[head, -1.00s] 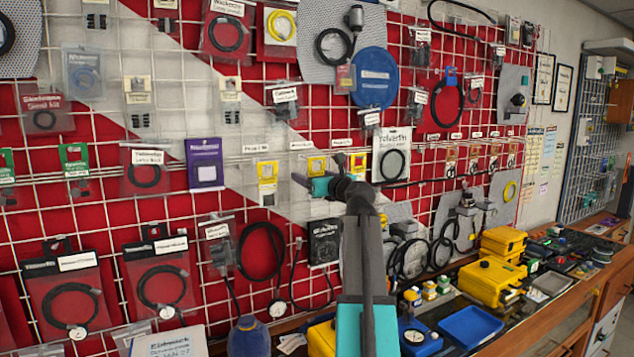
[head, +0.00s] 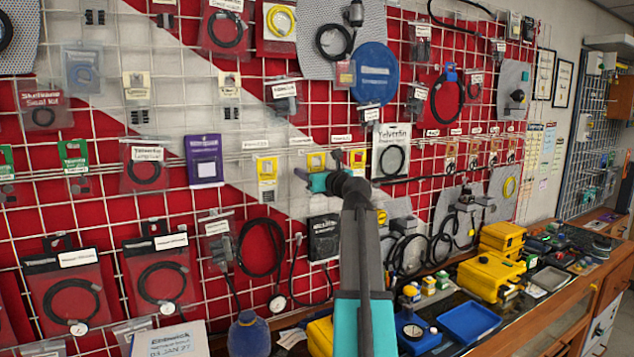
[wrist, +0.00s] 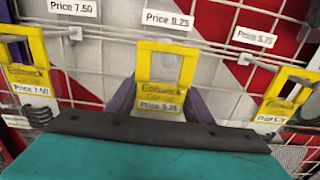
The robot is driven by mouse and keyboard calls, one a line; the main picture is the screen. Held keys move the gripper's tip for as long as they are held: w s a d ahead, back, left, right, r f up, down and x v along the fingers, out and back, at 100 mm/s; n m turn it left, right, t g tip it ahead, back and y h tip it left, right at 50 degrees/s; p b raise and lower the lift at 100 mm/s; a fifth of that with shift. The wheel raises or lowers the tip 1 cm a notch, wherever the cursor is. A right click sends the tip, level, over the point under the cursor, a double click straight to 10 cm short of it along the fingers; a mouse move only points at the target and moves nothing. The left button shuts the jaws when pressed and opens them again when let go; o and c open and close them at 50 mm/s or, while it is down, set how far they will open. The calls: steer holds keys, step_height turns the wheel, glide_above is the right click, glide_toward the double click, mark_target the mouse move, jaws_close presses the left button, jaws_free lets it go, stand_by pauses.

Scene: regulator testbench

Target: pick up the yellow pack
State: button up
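Several yellow packs hang on the wire wall rack. In the wrist view the middle yellow pack (wrist: 162,85), with a price label of 9.25, hangs between the two purple fingers of my gripper (wrist: 165,102). The fingers are apart, one on each side of its lower part, with no visible grip on it. In the head view this pack (head: 317,160) shows just above my gripper (head: 303,176), which partly covers it. Another yellow pack (wrist: 28,68) hangs to the left and a third (wrist: 282,98) to the right.
The wire rack (wrist: 215,45) and its price tags stand close behind the packs. A white pack with a black cable (head: 392,150) hangs to the right. A purple pack (head: 204,160) hangs further left. Yellow cases (head: 490,277) and blue trays (head: 468,322) stand on the bench below.

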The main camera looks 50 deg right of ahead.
steer(key=shift+r, duration=0.15)
steer(key=shift+r+b, duration=0.4)
steer(key=shift+r, duration=0.1)
steer(key=b+v, duration=0.4)
steer(key=v, duration=1.4)
steer(key=shift+r, duration=0.15)
steer(key=shift+f+b, duration=0.4)
